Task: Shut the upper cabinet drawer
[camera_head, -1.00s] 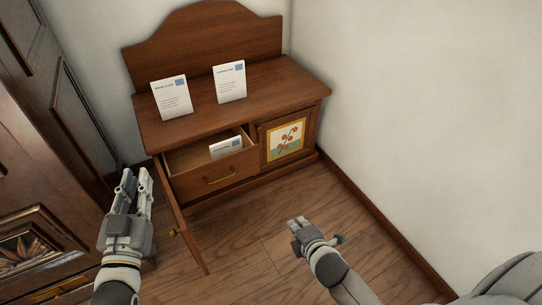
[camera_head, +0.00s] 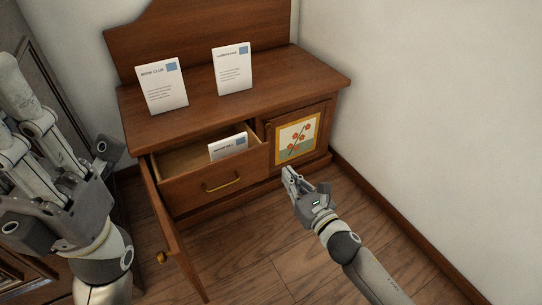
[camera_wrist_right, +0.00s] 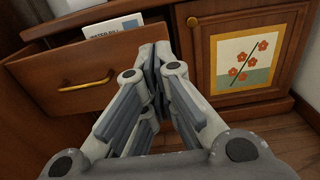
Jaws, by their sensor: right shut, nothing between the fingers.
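The wooden cabinet's upper drawer (camera_head: 190,190) stands pulled out, with its brass handle (camera_head: 222,183) on the front. A white card with a blue square (camera_head: 228,146) stands inside it. In the right wrist view the drawer front (camera_wrist_right: 40,93) is at the left. My right gripper (camera_head: 289,176) is shut and empty, just to the right of the drawer's right end, in front of the flower-panel door. In the wrist view its fingertips (camera_wrist_right: 155,62) overlap the drawer's right end; contact cannot be told. My left gripper (camera_head: 25,105) is large at the left edge, its jaw opening unclear.
A hinged cabinet door (camera_head: 172,235) stands open below the drawer, jutting forward. The flower-panel door (camera_head: 297,138) is closed. Two white cards (camera_head: 162,88) (camera_head: 232,70) stand on the cabinet top. A white wall is at the right; the wooden floor (camera_head: 250,275) in front is clear.

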